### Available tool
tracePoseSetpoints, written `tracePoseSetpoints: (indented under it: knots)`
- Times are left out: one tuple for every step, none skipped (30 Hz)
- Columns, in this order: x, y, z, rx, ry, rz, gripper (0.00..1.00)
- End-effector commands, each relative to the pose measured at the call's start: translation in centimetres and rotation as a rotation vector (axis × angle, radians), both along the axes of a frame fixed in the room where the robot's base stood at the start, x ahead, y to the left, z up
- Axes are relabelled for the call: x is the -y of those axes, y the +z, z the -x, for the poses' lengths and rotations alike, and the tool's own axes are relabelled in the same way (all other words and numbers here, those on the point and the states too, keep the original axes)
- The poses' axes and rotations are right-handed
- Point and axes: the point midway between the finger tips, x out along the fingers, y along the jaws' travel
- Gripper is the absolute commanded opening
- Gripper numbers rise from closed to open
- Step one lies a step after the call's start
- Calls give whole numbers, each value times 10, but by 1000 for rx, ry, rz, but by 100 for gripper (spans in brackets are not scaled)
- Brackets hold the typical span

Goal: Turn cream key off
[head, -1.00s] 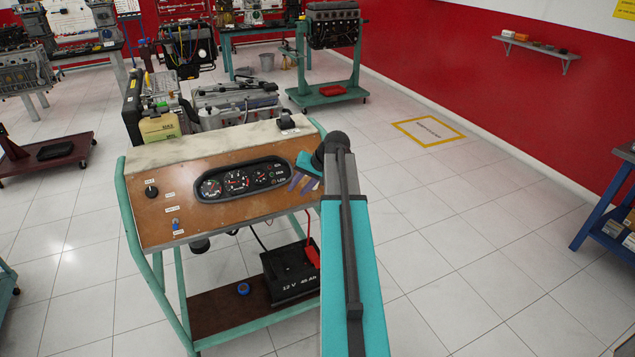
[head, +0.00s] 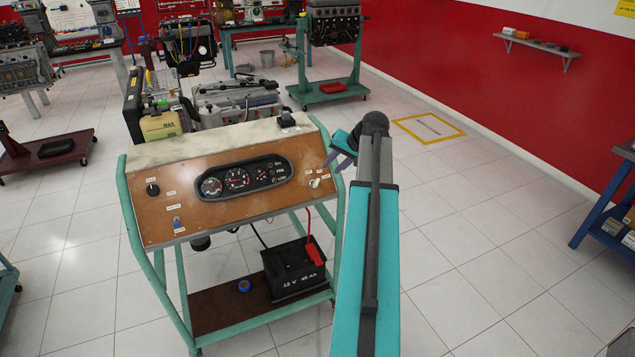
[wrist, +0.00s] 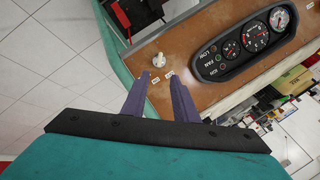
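The cream key (head: 315,183) sits in its switch at the right end of the brown dashboard panel (head: 215,212), with small white labels beside it. In the wrist view the cream key (wrist: 158,61) stands just beyond the fingertips, roughly in line with the gap between them. My gripper (wrist: 160,78) is open and empty, its two purple fingers apart and not visibly touching the key. In the head view my gripper (head: 334,163) is at the panel's right edge, above and right of the key, partly hidden by my arm.
The panel also has a gauge cluster (head: 244,178), a black knob (head: 152,190) and a blue toggle switch (head: 177,224). A black battery (head: 294,270) stands on the cart's lower shelf. The floor to the right of the cart is clear.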

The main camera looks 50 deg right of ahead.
Motion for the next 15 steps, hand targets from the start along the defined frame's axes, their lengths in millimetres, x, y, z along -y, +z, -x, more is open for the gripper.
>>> tracePoseSetpoints:
  knots:
    - [0,-2,-2,-1,0,-1,27]
    - [0,-3,-3,-1,0,-1,27]
    - [0,-5,-5,-1,0,-1,27]
    - [1,-7,-6,-1,0,-1,27]
    - [1,-9,-7,-1,0,-1,27]
    - [1,-12,-10,-1,0,-1,27]
    - [1,-15,-11,-1,1,-1,27]
    - [1,-17,-13,-1,1,-1,27]
    - [1,-20,-15,-1,0,-1,27]
    - [1,-23,-17,-1,0,-1,27]
    - [1,-26,-19,-1,0,-1,27]
    - [1,-29,-22,-1,1,-1,27]
    - [1,-32,-24,-1,1,-1,27]
    - [1,-34,-26,-1,0,-1,27]
    - [2,-38,-29,-1,0,-1,27]
